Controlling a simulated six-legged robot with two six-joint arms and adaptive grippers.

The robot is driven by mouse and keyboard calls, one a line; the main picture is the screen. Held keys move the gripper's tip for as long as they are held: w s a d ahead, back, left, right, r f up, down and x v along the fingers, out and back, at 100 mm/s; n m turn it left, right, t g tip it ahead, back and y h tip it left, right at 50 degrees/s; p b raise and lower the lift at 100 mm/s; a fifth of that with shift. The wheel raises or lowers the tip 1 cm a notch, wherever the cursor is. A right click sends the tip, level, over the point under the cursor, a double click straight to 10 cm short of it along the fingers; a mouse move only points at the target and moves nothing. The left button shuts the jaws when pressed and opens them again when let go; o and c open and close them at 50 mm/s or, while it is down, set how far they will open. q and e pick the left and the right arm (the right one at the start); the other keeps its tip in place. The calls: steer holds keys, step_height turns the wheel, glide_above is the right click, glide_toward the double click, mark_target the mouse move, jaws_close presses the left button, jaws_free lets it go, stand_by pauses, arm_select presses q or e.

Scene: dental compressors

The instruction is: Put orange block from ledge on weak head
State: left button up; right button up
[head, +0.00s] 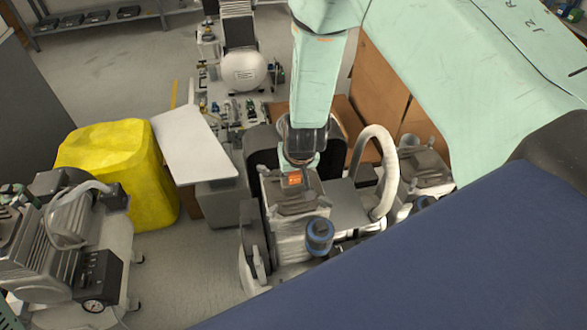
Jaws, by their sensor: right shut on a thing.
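The small orange block (294,180) is at the middle of the head view, between the fingertips of my right gripper (297,164). My right gripper points down and is shut on the block. The block is right over the top of a grey compressor head (292,199). I cannot tell whether it touches the head. A second similar head (423,168) stands to the right, beyond a pale curved hose. Nothing visible marks either head as the weak one. The fingers are small and partly hidden by the wrist. My left gripper is not in view.
A blue-capped cylinder (319,234) stands in front of the near head, and the pale hose (374,150) arches beside it. A white panel (195,150) and yellow container (120,165) are to the left. Another compressor (75,240) stands at lower left.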

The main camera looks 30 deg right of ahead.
steer(key=o, duration=1)
steer(key=shift+o, duration=0.6)
steer(key=o, duration=0.4)
steer(key=shift+r+p, duration=3.5)
steer(key=shift+f, duration=0.2)
step_height(320, 180, down, 6)
steer(key=b, duration=0.7)
steer(key=shift+f, duration=0.25)
